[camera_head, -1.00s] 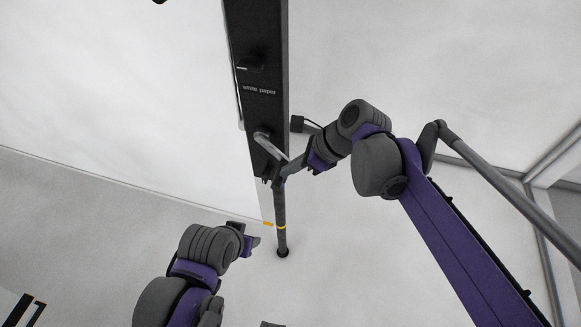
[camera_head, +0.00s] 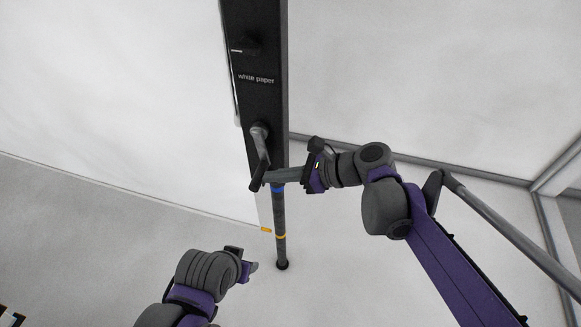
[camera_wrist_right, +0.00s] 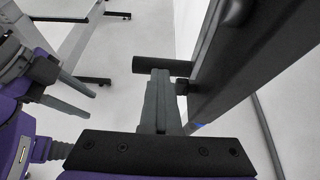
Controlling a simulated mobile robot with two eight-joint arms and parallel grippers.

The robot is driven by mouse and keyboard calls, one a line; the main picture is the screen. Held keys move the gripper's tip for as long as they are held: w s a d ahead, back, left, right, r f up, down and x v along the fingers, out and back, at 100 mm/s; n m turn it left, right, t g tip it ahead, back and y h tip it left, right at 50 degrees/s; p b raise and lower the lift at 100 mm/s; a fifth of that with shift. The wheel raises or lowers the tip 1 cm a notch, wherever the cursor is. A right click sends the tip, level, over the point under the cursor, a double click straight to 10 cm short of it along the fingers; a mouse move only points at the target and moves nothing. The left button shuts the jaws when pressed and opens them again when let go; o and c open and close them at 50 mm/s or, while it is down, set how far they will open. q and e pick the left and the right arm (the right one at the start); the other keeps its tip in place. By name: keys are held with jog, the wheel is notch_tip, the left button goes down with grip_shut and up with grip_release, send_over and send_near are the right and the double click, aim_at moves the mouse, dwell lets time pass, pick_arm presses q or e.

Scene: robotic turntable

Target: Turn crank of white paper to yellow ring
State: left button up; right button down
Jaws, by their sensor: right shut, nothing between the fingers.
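The black panel labelled "white paper" (camera_head: 256,79) stands upright in the head view. Its crank (camera_head: 261,142) sits low on the panel, with the arm pointing down and a dark handle at its end. The handle (camera_wrist_right: 150,66) shows as a black cylinder in the right wrist view. My right gripper (camera_head: 268,178) is shut and empty, its fingertips (camera_wrist_right: 160,73) at the handle; whether they touch is unclear. The yellow ring (camera_head: 280,237) is around the pole below the panel. My left gripper (camera_head: 252,266) is low and apart from the crank, its fingers (camera_wrist_right: 72,93) spread.
A blue ring (camera_head: 278,188) circles the pole just under the panel. An orange mark (camera_head: 266,230) lies beside the pole, near the yellow ring. A second dark knob (camera_head: 244,46) is higher on the panel. Grey frame rails (camera_head: 410,161) run behind at right.

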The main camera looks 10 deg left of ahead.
pick_arm(q)
jog(key=shift+f, duration=0.15)
pick_arm(e)
jog(key=shift+a+f, duration=0.35)
dwell(0.4)
